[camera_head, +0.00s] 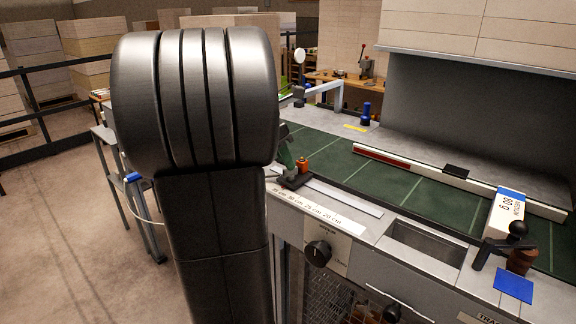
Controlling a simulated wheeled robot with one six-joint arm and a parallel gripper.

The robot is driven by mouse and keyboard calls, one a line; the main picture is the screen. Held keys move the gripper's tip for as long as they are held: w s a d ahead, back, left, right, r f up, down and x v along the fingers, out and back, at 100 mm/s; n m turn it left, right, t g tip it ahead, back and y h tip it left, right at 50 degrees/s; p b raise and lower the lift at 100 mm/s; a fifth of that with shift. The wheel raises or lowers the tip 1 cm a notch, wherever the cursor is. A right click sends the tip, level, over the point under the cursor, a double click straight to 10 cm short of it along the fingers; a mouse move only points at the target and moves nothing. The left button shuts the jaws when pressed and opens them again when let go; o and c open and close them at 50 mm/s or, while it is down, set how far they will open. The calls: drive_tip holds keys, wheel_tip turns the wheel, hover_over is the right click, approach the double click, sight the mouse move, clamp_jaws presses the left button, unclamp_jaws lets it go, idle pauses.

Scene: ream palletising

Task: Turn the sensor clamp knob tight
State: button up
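A small black clamp (294,181) stands at the left end of a pale slide rail (345,197) on the near edge of the bench. How tight the knob is cannot be seen. My arm, a large dark grey link, fills the left middle and partly hides the clamp's left side. My gripper is not visible.
A label strip (318,211) with centimetre marks lies before the rail. A black dial (318,253) is on the front panel. A white box (505,213) and a black handle (517,228) stand at right. Open floor (60,240) lies left.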

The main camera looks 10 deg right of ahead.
sight(290, 174)
drive_tip(key=shift+x, duration=1.4)
drive_tip(key=shift+c, duration=0.4)
clamp_jaws()
drive_tip(key=shift+r+m+p, duration=0.25)
drive_tip(key=shift+m+p, duration=0.05)
drive_tip(key=shift+p, duration=0.4)
drive_tip(key=shift+w+m+g+p, duration=0.1)
drive_tip(key=shift+m+g+p, duration=0.5)
drive_tip(key=shift+p, duration=0.45)
drive_tip(key=shift+w+f+m+p, duration=0.1)
drive_tip(key=shift+f+m+p, duration=0.15)
drive_tip(key=shift+m+p, duration=0.7)
drive_tip(key=shift+o, duration=0.4)
unclamp_jaws()
